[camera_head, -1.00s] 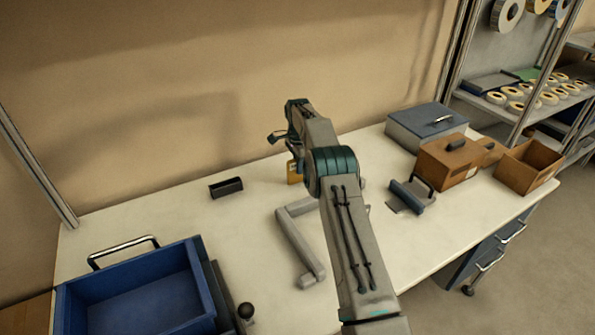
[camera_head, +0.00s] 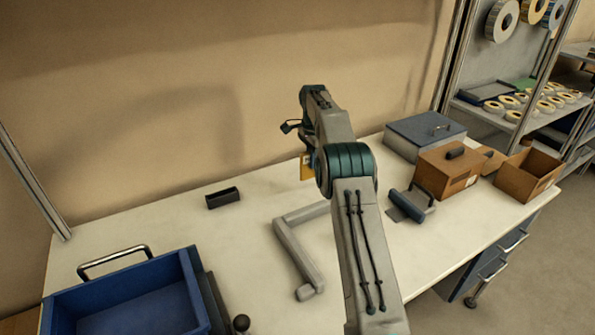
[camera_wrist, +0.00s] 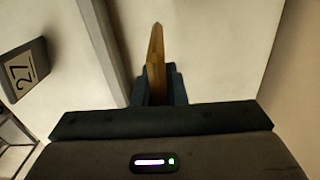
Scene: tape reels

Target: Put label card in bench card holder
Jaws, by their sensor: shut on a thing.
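The label card (camera_head: 306,168) is a thin yellow-orange piece, partly hidden behind my arm in the head view. In the wrist view the card (camera_wrist: 156,62) shows nearly edge-on, sticking out beyond the fingers. My gripper (camera_wrist: 159,86) is shut on it. In the head view the card appears upright above the back of the bench. A small dark open-topped block (camera_head: 223,198), which looks like the bench card holder, stands on the bench to the left of the card, apart from it. Its inside is dark.
An L-shaped grey bar (camera_head: 291,255) lies in front of the card. A blue bin (camera_head: 125,290) stands front left. A blue-grey roller (camera_head: 412,204), brown boxes (camera_head: 446,172) and a grey box (camera_head: 425,135) stand right. The wrist view shows a dark block marked 27 (camera_wrist: 20,72).

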